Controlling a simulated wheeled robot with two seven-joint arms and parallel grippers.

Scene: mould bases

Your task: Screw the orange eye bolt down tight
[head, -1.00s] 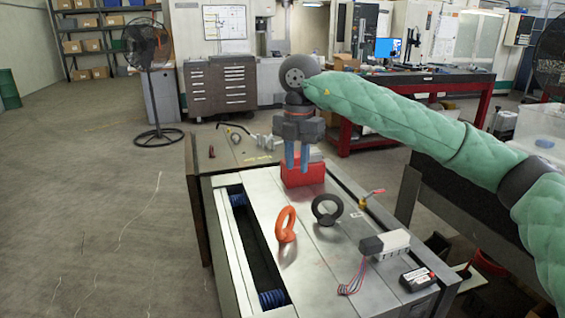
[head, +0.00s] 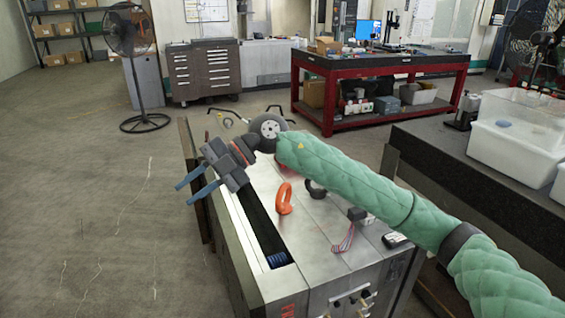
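The orange eye bolt (head: 282,209) stands on the metal top of the mould base (head: 320,262), its ring upright. I cannot tell whether its shoulder is seated flush on the plate. My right gripper (head: 185,191) is to the left of the bolt in the head view, near the mould base's left edge. Its two blue fingers point left, apart, with nothing visible between them. My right arm crosses behind the orange bolt. My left gripper is not in view.
A dark eye bolt (head: 314,192) stands right of the orange one, partly hidden by my arm. A long slot with a blue spring (head: 277,260) runs left of the bolt.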

